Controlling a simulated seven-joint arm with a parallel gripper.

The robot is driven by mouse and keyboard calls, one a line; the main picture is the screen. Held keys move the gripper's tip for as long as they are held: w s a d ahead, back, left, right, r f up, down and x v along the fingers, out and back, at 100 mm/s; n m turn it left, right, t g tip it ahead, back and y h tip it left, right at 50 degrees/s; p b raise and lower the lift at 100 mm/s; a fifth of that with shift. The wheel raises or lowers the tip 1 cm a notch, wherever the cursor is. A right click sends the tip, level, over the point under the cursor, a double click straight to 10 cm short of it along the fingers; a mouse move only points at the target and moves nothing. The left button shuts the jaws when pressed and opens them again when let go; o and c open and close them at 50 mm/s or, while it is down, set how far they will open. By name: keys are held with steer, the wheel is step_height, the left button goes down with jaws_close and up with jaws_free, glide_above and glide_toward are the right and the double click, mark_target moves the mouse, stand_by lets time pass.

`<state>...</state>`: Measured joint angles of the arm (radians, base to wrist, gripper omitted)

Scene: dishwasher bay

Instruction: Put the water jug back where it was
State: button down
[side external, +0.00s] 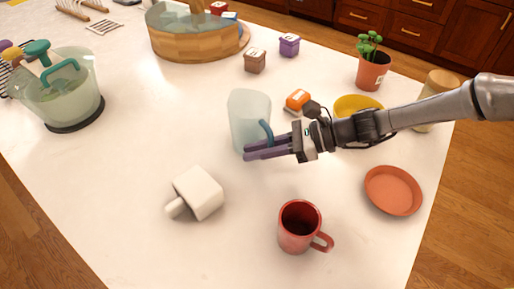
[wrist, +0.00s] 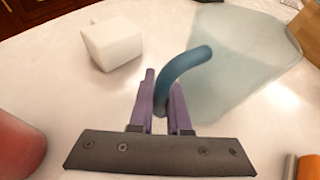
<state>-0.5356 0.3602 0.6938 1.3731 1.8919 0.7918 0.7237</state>
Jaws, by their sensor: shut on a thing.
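The water jug (side external: 246,112) is a frosted, translucent vessel with a blue handle. It stands near the middle of the white counter in the side external view, slightly tilted in look; I cannot tell whether its base touches the counter. In the wrist view the jug (wrist: 235,60) fills the upper right. My gripper (side external: 268,148) reaches in from the right. Its purple fingers, also in the wrist view (wrist: 165,100), are shut on the blue handle (wrist: 180,72).
A terracotta saucer (side external: 393,190), yellow bowl (side external: 357,104) and potted plant (side external: 372,70) are at right. Small boxes lie behind.

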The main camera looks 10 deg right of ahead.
steer(key=shift+f, duration=0.1)
steer(key=c, duration=0.9)
jaws_free()
steer(key=shift+r, duration=0.2)
steer(key=v, duration=1.2)
